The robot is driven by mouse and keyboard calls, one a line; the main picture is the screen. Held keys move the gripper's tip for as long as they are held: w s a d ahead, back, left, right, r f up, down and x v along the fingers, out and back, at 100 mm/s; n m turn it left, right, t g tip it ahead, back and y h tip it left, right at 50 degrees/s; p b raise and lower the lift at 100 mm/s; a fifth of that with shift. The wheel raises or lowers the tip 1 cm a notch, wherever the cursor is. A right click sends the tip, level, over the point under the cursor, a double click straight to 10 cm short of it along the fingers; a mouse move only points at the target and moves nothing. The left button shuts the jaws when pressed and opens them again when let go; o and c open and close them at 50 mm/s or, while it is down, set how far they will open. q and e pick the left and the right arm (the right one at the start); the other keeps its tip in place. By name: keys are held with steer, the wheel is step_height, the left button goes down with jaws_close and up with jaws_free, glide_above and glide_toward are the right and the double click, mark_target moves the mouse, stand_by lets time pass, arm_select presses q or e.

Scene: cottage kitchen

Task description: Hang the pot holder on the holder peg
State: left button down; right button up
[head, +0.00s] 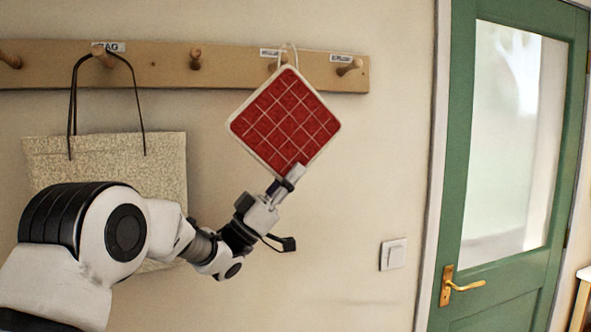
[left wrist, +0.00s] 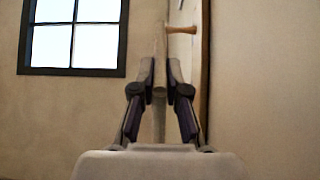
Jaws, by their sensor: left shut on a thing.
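The pot holder (head: 284,120) is a red quilted square with a pale border, hanging corner-down with a white loop (head: 289,50) at its top corner. My left gripper (head: 292,180) is shut on its bottom corner. In the left wrist view the pot holder (left wrist: 159,70) is edge-on between the fingers (left wrist: 160,90). The loop is in front of a wooden peg (head: 279,64) under a blurred label, probably the holder peg. I cannot tell whether the loop is around it. A peg (left wrist: 182,29) also shows in the left wrist view. My right gripper is out of view.
The peg rail (head: 225,78) runs along the wall. A patterned bag (head: 110,155) hangs by dark handles at left. A bare peg (head: 195,60) and a labelled right-hand peg (head: 349,67) flank the pot holder. A light switch (head: 393,254) and green door (head: 470,150) are at right.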

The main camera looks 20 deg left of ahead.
arm_select(q)
steer(key=shift+w+a+r+p, duration=0.1)
steer(key=shift+w+a+p, duration=0.5)
steer(key=shift+w+p, duration=0.25)
steer(key=shift+w+a+p, duration=0.6)
steer(key=shift+w+p, duration=0.1)
steer(key=shift+w, duration=0.2)
steer(key=shift+w+a+f+b, duration=0.35)
steer(key=shift+w+f+b, duration=0.25)
steer(key=shift+f+b, duration=0.2)
steer(key=shift+r, duration=0.1)
steer(key=c, duration=1.1)
jaws_free()
